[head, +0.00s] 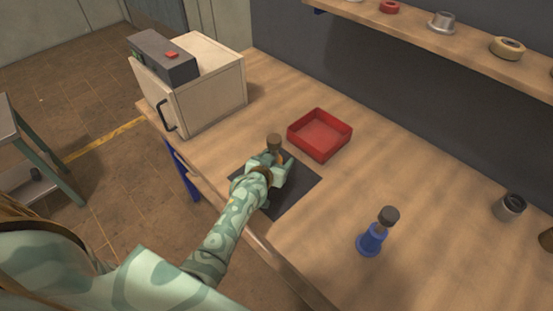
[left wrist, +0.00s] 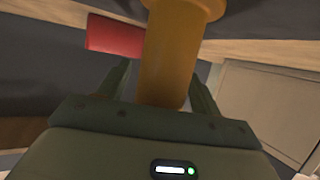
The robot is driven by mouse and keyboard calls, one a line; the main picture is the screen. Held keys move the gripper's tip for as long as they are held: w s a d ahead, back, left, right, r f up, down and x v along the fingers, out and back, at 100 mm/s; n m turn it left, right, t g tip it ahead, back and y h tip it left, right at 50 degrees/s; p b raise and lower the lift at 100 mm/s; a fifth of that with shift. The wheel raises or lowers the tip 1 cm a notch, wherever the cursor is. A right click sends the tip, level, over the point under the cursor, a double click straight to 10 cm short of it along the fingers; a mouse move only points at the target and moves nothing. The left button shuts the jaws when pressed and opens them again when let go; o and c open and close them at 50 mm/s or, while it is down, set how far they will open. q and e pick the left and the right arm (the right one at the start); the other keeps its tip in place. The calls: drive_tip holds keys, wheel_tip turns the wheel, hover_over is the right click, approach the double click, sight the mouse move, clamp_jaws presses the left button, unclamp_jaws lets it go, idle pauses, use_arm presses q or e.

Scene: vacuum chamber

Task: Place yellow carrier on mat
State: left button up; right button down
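The yellow carrier (left wrist: 165,60) is an orange-yellow post with a wider flange, seen between my left fingers in the left wrist view. In the head view only a small orange part (head: 279,159) shows under a dark brown top piece (head: 274,141). My left gripper (head: 279,170) is over the dark mat (head: 298,186). Its fingers stand on both sides of the post, with a visible gap at the left finger in the left wrist view, so it looks open around it. My arm and gripper hide the carrier's base, so I cannot tell whether it touches the mat. My right gripper is not in view.
A red tray (head: 345,146) stands just behind the mat. A blue carrier with a dark top (head: 371,240) stands to the right. A cream box-shaped unit (head: 215,90) is at the left. A grey cup (head: 510,207) is at the far right. The table between is clear.

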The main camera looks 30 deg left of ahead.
use_arm(q)
drive_tip(key=shift+s+r, duration=0.1)
drive_tip(key=shift+r, duration=0.15)
drive_tip(key=p+v, duration=1)
drive_tip(key=v, duration=0.1)
drive_tip(key=shift+s, duration=0.4)
